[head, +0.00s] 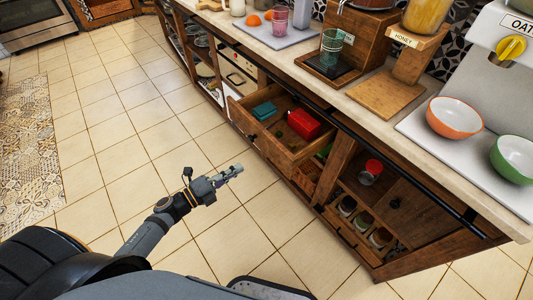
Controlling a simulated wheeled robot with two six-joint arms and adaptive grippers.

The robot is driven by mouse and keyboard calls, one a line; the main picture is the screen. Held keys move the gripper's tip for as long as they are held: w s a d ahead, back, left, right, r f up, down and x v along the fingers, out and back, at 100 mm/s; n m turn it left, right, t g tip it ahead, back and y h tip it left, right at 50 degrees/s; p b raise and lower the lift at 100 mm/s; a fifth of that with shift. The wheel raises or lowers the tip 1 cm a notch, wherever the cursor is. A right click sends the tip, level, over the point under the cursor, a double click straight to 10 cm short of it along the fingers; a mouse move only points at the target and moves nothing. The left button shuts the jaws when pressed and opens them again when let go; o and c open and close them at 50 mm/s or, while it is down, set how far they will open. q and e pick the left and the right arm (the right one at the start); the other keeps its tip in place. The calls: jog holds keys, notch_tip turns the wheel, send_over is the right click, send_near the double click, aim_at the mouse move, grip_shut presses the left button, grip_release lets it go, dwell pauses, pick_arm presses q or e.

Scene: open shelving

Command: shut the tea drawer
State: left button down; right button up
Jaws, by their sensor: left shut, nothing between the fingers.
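A wooden drawer (262,148) stands pulled out of the counter's front, near the middle of the head view. It holds a red box (303,124) and a teal box (264,110), with a small dark green item between them. I see no label on it; it is the only drawer I can see clearly pulled out. My left gripper (238,169) is shut and empty, over the floor in front of the drawer. It appears a little apart from the drawer front. My right gripper is not in view.
The countertop above holds a dark glass on a tray (328,66), a honey dispenser stand (389,90), an orange bowl (454,117) and a green bowl (513,158). Open shelving (365,185) with jars is right of the drawer. The tiled floor (120,130) left of the counter is clear.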

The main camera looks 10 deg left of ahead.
aim_at(274, 146)
pick_arm(q)
jog(key=x, duration=1.2)
jog(key=shift+w+d+p, duration=0.2)
jog(key=shift+p, duration=0.15)
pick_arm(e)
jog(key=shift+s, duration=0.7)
